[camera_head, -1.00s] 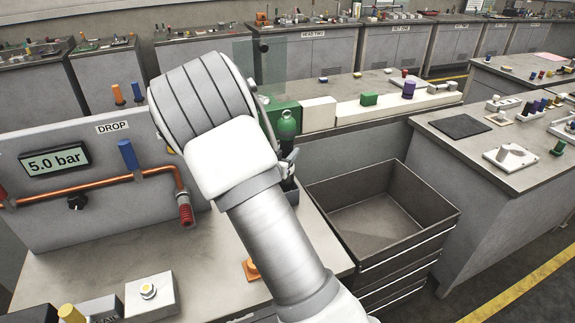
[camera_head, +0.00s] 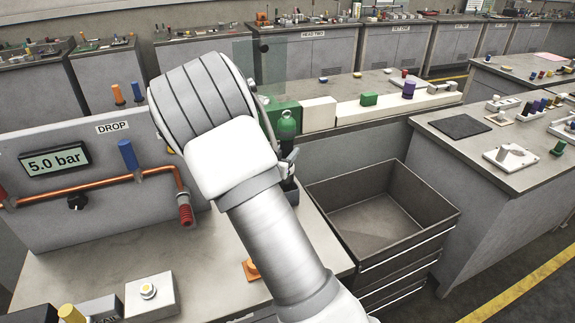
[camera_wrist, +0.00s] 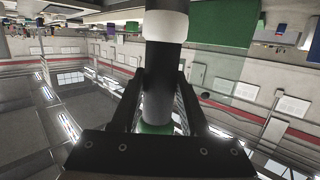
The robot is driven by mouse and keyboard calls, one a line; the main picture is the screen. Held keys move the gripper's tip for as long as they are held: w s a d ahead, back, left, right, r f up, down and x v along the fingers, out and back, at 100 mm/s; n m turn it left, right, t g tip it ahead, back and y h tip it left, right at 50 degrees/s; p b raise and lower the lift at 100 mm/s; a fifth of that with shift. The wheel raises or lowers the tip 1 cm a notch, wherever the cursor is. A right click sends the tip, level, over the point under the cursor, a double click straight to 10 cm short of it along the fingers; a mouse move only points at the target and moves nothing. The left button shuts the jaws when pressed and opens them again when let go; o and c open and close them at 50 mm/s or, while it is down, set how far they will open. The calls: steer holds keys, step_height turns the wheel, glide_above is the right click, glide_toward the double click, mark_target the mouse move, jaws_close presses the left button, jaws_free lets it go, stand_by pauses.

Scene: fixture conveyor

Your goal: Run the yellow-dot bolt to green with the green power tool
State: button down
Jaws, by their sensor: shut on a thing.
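The green power tool (camera_head: 287,125) stands upright at the bench's right side, partly behind my arm. Its green top shows in the head view, with a dark lower body. In the wrist view the tool (camera_wrist: 160,90) is a dark cylinder with a white collar and a green part near the palm. My gripper (camera_wrist: 158,75) is shut on the tool's dark body; in the head view the gripper (camera_head: 290,160) is mostly hidden by my arm. A pale block (camera_head: 152,296) at the front left carries a round fitting with a yellowish dot (camera_head: 147,291); I cannot tell whether this is the bolt.
A grey panel with a 5.0 bar display (camera_head: 54,162), copper pipe (camera_head: 100,187) and blue handle (camera_head: 128,155) stands at left. An orange piece (camera_head: 251,270) lies by my arm. An open empty drawer (camera_head: 375,222) is at right. A translucent panel (camera_head: 258,65) stands behind.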

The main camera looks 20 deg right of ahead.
mark_target(284, 124)
stand_by(0.3)
steer(key=shift+r+p, duration=3.3)
steer(key=shift+r, duration=1.3)
